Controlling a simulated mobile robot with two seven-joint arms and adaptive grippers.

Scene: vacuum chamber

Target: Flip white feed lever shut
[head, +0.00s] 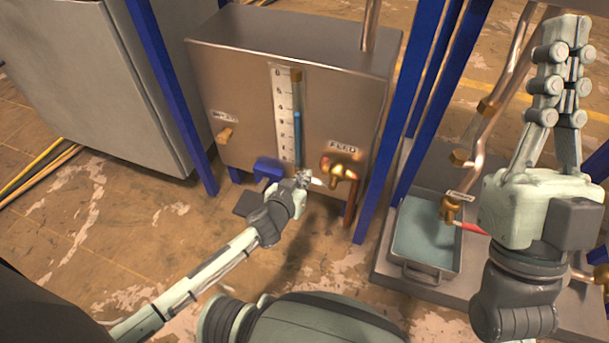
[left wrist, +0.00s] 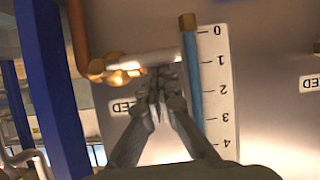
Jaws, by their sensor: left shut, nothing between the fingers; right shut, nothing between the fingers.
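The white feed lever (head: 316,182) sticks out to the left from a brass valve (head: 340,170) under the FEED label (head: 343,147) on the metal tank. In the left wrist view the picture is upside down, and the white lever (left wrist: 150,59) runs sideways from the brass valve (left wrist: 112,69) to near the gauge. My left gripper (head: 307,179) is shut and empty, with its tips (left wrist: 157,72) right by the lever; I cannot tell whether they touch. The fingers partly hide the FEED label in that view. My right gripper (head: 563,28) is shut, empty and raised at the right.
A gauge (head: 285,115) with a blue column is on the tank front (head: 235,85). Blue posts (head: 178,100) flank the tank. A water tray (head: 425,235) and a red-handled valve (head: 452,208) stand to the right.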

